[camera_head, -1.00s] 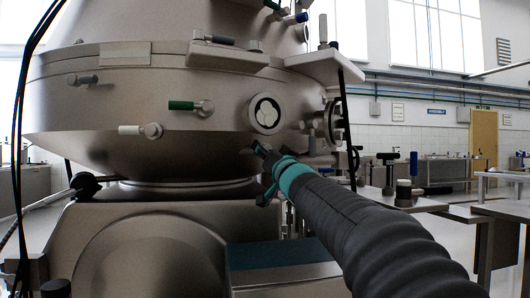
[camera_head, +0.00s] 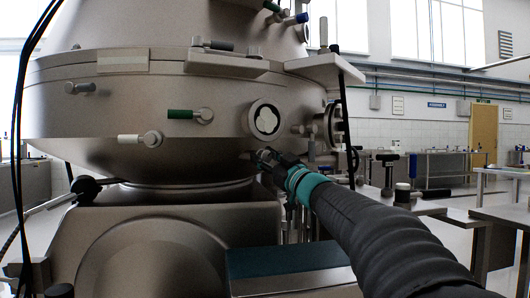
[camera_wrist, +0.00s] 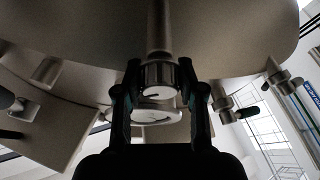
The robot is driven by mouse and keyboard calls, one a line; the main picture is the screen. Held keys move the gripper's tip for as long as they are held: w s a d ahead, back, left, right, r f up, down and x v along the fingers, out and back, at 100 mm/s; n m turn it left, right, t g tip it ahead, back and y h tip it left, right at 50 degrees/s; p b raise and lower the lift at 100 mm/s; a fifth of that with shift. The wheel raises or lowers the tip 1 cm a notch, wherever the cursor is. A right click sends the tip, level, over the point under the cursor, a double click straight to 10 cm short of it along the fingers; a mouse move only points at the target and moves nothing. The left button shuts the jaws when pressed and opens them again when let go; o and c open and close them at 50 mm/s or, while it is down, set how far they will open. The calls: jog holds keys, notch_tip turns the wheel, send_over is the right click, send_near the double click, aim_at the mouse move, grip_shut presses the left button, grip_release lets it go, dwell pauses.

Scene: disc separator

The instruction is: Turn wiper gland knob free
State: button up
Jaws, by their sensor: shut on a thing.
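The gland knob (camera_wrist: 158,76) is a ribbed cylinder with a pale end face and a dark mark on it. In the wrist view it sits between the two fingers of my gripper (camera_wrist: 160,84), below a metal stem. My gripper is shut on its sides. In the head view my gripper (camera_head: 264,157) is at the underside of the vessel, just below the round sight port (camera_head: 266,119), and mostly hides the knob. The port also shows in the wrist view (camera_wrist: 156,117), behind the knob.
A white-handled fitting (camera_head: 140,139) and a green-handled one (camera_head: 190,115) stick out from the vessel (camera_head: 80,120) left of the port. A flanged fitting (camera_head: 335,124) is to the right. Benches stand at the right.

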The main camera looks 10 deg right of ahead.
jog(key=n+g+y+p, duration=0.1)
jog(key=n, duration=0.2)
jog(key=n+g+y+p, duration=0.1)
jog(key=n, duration=0.2)
jog(key=shift+w+d+r, duration=0.1)
jog(key=n+g+p, duration=0.1)
jog(key=n, duration=0.2)
jog(key=n+g+p, duration=0.1)
jog(key=n, duration=0.1)
jog(key=shift+n+g+y, duration=0.3)
jog(key=shift+n+y, duration=0.1)
jog(key=shift+p, duration=0.3)
jog(key=o, duration=1.2)
jog(key=shift+c, duration=0.2)
